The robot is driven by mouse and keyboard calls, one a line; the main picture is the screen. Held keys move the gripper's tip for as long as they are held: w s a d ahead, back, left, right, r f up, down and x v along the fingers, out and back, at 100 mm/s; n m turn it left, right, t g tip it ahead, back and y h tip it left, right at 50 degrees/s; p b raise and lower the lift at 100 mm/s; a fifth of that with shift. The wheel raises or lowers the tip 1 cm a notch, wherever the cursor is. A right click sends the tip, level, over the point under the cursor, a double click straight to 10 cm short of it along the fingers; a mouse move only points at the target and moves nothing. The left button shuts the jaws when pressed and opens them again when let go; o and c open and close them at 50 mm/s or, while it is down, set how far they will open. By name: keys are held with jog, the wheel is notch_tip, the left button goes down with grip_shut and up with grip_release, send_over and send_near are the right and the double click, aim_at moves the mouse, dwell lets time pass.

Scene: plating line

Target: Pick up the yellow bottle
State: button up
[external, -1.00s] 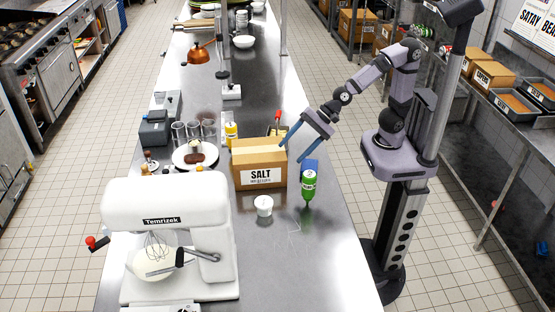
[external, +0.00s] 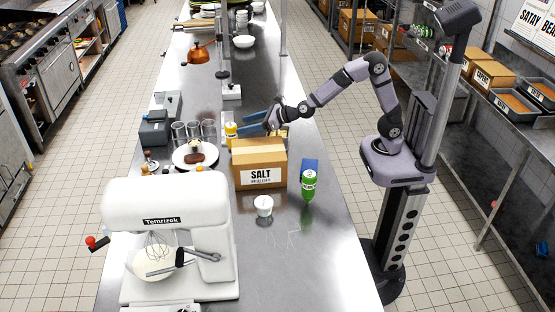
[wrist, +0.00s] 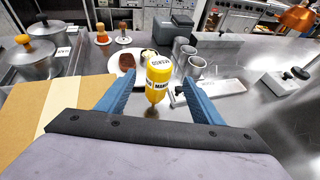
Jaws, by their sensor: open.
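The yellow bottle (wrist: 158,80) stands on the steel counter, and in the wrist view it shows between the two blue fingers, ahead of them. In the external view the yellow bottle (external: 231,131) is behind the salt box, partly hidden by it. My gripper (external: 244,125) is open, with its blue fingers pointing left toward the bottle, above and behind the box. In the wrist view my gripper (wrist: 153,92) shows nothing clamped between its fingers. I cannot tell whether the fingertips reach the bottle's sides.
The cardboard salt box (external: 258,153) stands close by in front. A large mixer (external: 165,205) fills the front left.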

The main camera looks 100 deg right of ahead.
aim_at(232, 128)
jog(key=shift+p+x, duration=0.35)
jog(key=shift+x, duration=0.7)
jog(key=shift+w, duration=0.15)
jog(key=shift+p+x, duration=1.35)
jog(key=shift+x, duration=1.1)
jog(key=shift+r, duration=0.1)
jog(key=c, duration=0.8)
